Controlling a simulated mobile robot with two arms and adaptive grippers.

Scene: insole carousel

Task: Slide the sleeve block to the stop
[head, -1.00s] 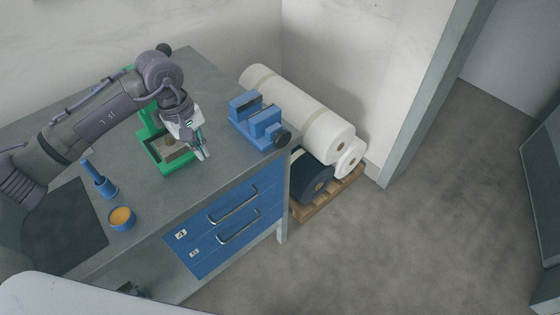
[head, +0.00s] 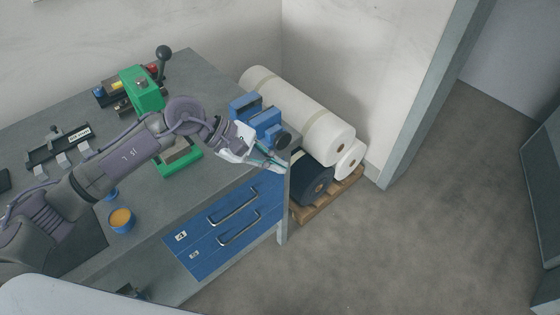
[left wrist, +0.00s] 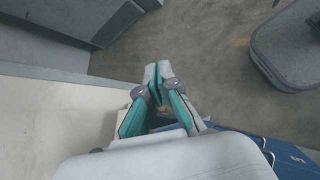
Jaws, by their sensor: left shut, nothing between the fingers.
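My left gripper (head: 281,168) is shut and empty, above the right end of the bench, just in front of the blue vise (head: 268,121). In the left wrist view its two fingertips (left wrist: 157,72) are together, with floor beyond them. A black rail fixture (head: 62,146) with a white label and grey clips lies at the left of the bench; I cannot tell for sure whether it carries the sleeve block. No sleeve block or stop can be made out with certainty. My right gripper is not in view.
An orange-filled blue cup (head: 121,221) stands near the front edge. Blue drawers (head: 232,215) are below. Rolls (head: 297,105) lie right of the bench.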

